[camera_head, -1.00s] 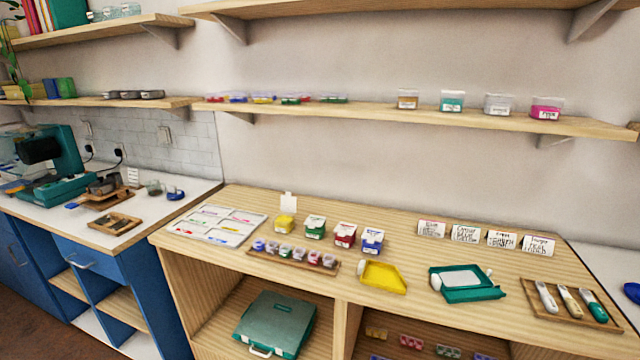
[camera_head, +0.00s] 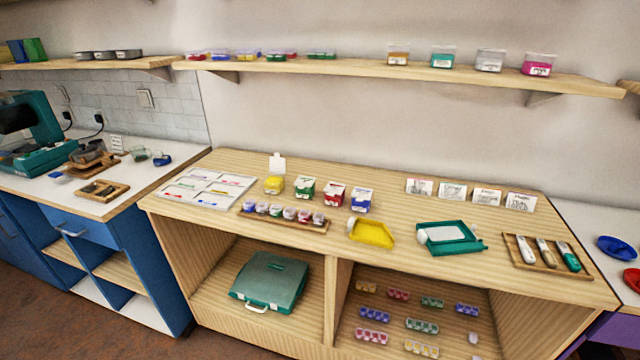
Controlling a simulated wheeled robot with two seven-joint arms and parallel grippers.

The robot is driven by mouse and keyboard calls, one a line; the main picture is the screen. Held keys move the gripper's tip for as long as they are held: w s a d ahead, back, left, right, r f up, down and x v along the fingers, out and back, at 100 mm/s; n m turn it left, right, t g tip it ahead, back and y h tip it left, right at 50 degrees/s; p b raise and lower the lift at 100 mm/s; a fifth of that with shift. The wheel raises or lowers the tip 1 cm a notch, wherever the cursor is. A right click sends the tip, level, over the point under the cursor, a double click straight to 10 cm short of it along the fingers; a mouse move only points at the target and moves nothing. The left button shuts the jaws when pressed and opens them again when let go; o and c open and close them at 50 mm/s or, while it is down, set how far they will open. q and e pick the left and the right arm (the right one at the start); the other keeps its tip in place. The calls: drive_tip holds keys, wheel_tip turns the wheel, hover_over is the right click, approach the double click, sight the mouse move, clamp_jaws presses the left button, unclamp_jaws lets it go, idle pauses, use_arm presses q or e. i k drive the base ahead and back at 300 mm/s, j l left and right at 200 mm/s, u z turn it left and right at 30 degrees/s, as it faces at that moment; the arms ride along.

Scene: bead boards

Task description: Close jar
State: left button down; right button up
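Several small coloured jars stand in a row on the wooden bench: a yellow jar (camera_head: 274,185), a green jar (camera_head: 305,189), a red jar (camera_head: 334,194) and a blue jar (camera_head: 361,200). A white flap (camera_head: 277,163) stands upright at the back of the yellow jar; it looks like a raised lid. The other three have white tops that look shut. Neither of my grippers is in view.
In front of the jars lie a wooden rack of small pots (camera_head: 284,217) and a yellow scoop tray (camera_head: 371,233). A sorting tray (camera_head: 205,187) is left of them, a green tray (camera_head: 449,237) right. White cards (camera_head: 453,190) stand behind. Bare bench lies between.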

sight(277, 163)
drive_tip(key=i+j+z, duration=0.2)
drive_tip(key=z, duration=0.25)
drive_tip(key=i+j+z, duration=0.15)
drive_tip(key=j+z, duration=0.25)
drive_tip(key=i+j+z, duration=0.1)
drive_tip(key=j+z, duration=0.35)
